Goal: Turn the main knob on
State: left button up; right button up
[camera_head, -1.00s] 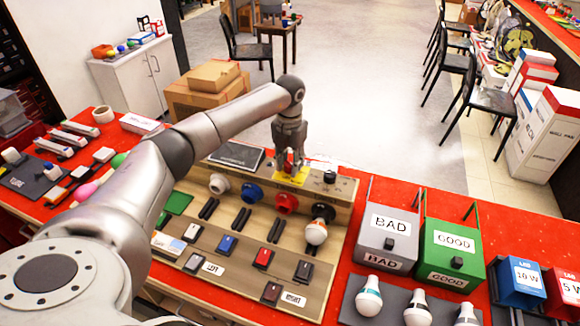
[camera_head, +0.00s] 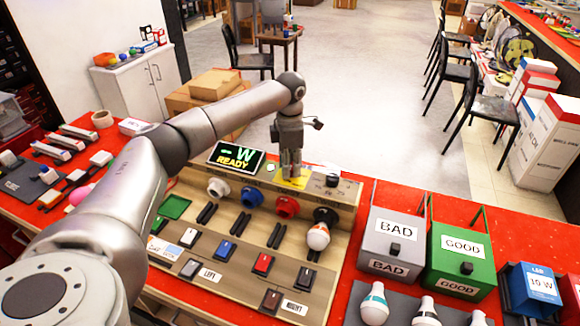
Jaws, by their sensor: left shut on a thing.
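The main knob is on the yellow plate (camera_head: 301,182) at the back of the wooden test panel (camera_head: 347,196). My left gripper (camera_head: 291,172) points down over this plate, its fingers shut around the knob, which they mostly hide. The display (camera_head: 236,158) left of the gripper is lit and reads "- W READY" in white, green and yellow. My right gripper is not in view.
A light bulb (camera_head: 318,237) sits in the panel's black socket. White, blue and red sockets (camera_head: 287,207) are empty. A grey BAD box (camera_head: 390,243) and a green GOOD box (camera_head: 457,262) stand right of the panel. Several bulbs stand in front of them.

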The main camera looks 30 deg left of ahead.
pick_arm(q)
jog(key=shift+w+r+m, duration=0.1)
jog(key=shift+m, duration=0.8)
jog(key=o, duration=1)
notch_tip(320, 180, up, 12)
dwell(0.4)
